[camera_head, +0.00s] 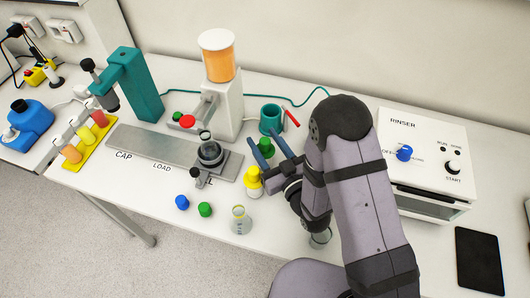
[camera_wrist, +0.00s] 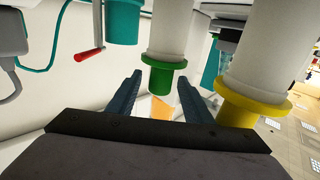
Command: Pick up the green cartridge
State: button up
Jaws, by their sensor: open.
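The green cartridge (camera_wrist: 163,72), a pale cylinder with a green collar and tip, shows in the wrist view between the two blue fingers of my gripper (camera_wrist: 159,78). The fingers are apart, with a gap on each side of the green tip. I cannot tell how deep it sits between them. A yellow-collared cartridge (camera_wrist: 252,100) stands close by at the right in the wrist view. Its yellow part (camera_head: 253,182) is beside my fingers in the head view.
A teal cup (camera_head: 271,120) with a red-handled tool is behind my gripper. A grey plate (camera_head: 150,147) and a dispenser (camera_head: 228,100) lie left. Loose blue (camera_head: 182,202) and green (camera_head: 205,209) caps and a flask (camera_head: 240,222) are in front. The rinser (camera_head: 425,150) stands right.

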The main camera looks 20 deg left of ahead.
grip_shut()
jog(key=shift+r, duration=0.25)
jog(key=shift+r+b, duration=0.7)
jog(key=shift+r, duration=4.1)
